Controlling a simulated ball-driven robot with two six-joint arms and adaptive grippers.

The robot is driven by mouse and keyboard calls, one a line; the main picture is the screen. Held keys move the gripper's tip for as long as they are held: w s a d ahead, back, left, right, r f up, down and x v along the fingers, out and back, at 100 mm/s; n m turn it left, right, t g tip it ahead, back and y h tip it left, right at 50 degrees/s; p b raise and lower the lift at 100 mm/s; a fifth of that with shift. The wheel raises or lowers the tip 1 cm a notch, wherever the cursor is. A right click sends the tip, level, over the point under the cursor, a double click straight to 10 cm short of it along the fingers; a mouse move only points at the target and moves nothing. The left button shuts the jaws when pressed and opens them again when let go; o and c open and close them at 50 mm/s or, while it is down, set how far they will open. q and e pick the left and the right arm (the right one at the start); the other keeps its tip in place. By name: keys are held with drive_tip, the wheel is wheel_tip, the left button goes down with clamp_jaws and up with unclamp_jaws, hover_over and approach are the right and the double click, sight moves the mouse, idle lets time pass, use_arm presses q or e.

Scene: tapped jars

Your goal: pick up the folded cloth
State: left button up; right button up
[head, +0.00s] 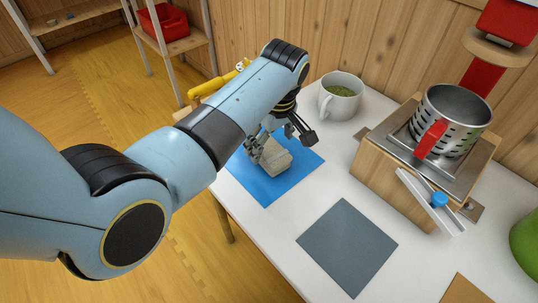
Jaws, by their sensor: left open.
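The folded cloth (276,160) is a small grey-beige bundle. It lies on a blue mat (270,189) near the table's left edge. My left gripper (278,144) is just above the cloth, pointing down, with its fingers apart. One dark finger shows at the cloth's right and another at its left. The arm hides part of the gripper, and I cannot tell whether the fingers touch the cloth. My right gripper is not in view.
A white mug (340,97) with green contents stands behind the gripper. A slotted metal cup (449,121) with a red handle sits on a wooden stand (393,179) at right. A grey mat (346,245) lies bare in front. A green object (525,245) is at the right edge.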

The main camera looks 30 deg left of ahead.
sight(269, 148)
use_arm(q)
drive_tip(key=f, duration=0.1)
drive_tip(key=f+b, duration=0.1)
drive_tip(key=f, duration=0.1)
drive_tip(key=shift+a+f, duration=0.15)
drive_tip(key=shift+a, duration=0.2)
drive_tip(key=c, duration=1.3)
wheel_tip(269, 148, up, 10)
drive_tip(key=p, duration=0.3)
drive_tip(key=o, duration=0.5)
drive_tip(key=c, duration=0.3)
